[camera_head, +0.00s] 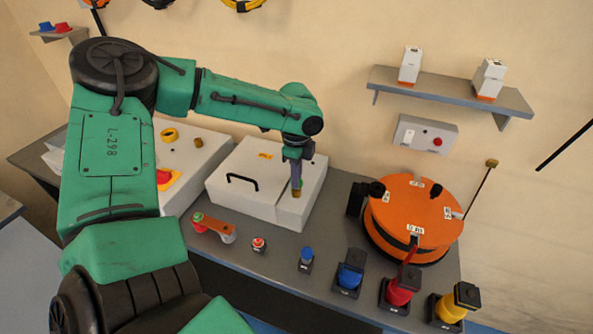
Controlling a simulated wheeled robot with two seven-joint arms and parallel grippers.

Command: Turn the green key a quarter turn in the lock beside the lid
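The white box (246,205) stands on the grey bench, with a flat lid (249,168) that has a black handle (243,181) and a small orange label. My green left arm reaches over from the left, and my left gripper (297,183) points down at the box's right part, beside the lid. A small brass-coloured piece (297,193) shows right at the fingertips; it seems to be at the lock. I cannot make out a green key there; the gripper covers that spot. Whether the fingers are closed on something is too small to tell. My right gripper is not in view.
An orange round machine (412,211) stands right of the box. A wall shelf (447,94) holds white boxes above a switch panel (424,135).

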